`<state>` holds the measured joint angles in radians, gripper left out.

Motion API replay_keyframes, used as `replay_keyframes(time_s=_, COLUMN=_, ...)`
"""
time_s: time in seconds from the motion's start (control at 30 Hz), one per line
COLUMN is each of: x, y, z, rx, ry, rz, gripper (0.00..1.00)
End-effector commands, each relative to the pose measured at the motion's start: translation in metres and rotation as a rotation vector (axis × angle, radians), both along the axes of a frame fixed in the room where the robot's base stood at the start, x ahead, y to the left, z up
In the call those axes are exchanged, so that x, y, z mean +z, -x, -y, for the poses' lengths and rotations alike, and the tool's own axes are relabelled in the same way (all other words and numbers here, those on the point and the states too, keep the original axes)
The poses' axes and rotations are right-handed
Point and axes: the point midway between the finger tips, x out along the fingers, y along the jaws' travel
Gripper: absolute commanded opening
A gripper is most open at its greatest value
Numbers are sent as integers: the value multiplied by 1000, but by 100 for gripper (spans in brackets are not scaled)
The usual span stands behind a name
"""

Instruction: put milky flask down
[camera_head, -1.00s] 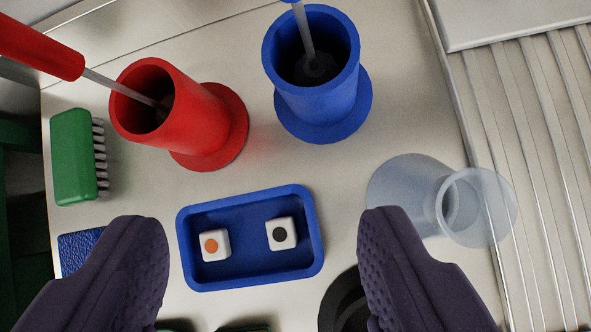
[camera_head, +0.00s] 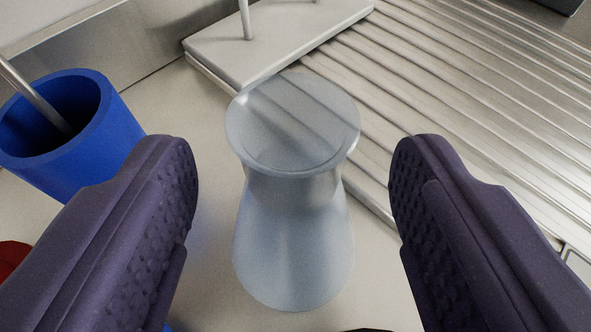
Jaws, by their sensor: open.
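The milky flask (camera_head: 293,240) is a translucent, pale bluish vessel with a wide round rim, a narrow neck and a broader body. It stands upright on the light worktop in the middle of the view, near the edge of the ribbed drainboard. My gripper (camera_head: 294,150) is open, with one dark purple finger to the left of the flask and one to the right. Clear gaps show between the flask and both fingers, and nothing is held.
A blue cup (camera_head: 75,130) with a grey rod in it stands at the left. A pale stand base (camera_head: 275,40) with an upright rod lies behind the flask. The ribbed metal drainboard (camera_head: 455,95) fills the right. A bit of red (camera_head: 14,257) shows at the left edge.

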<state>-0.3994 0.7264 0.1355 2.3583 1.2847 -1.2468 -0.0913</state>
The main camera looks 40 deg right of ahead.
Motion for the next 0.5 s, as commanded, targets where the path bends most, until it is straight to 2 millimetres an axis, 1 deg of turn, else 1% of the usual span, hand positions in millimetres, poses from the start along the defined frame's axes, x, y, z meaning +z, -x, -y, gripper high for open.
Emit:
replay_keyframes(time_s=0.03, x=-4, y=-3, z=4, rx=-2, ry=0, rz=0, gripper=66)
replay_keyframes(time_s=0.1, x=-5, y=-6, z=6, rx=0, ry=1, rz=-1, gripper=66)
replay_keyframes(time_s=0.3, x=-3, y=-7, z=7, rx=1, ry=0, rz=0, gripper=66)
replay_keyframes(time_s=0.33, x=-3, y=-7, z=7, rx=1, ry=0, rz=0, gripper=61)
replay_keyframes(time_s=0.37, x=-3, y=-7, z=7, rx=1, ry=0, rz=0, gripper=54)
replay_keyframes(time_s=0.4, x=-3, y=-7, z=7, rx=1, ry=0, rz=0, gripper=45)
replay_keyframes(time_s=0.47, x=-3, y=-7, z=7, rx=1, ry=0, rz=0, gripper=31)
replay_keyframes(time_s=0.5, x=-3, y=-7, z=7, rx=2, ry=-1, rz=1, gripper=22)
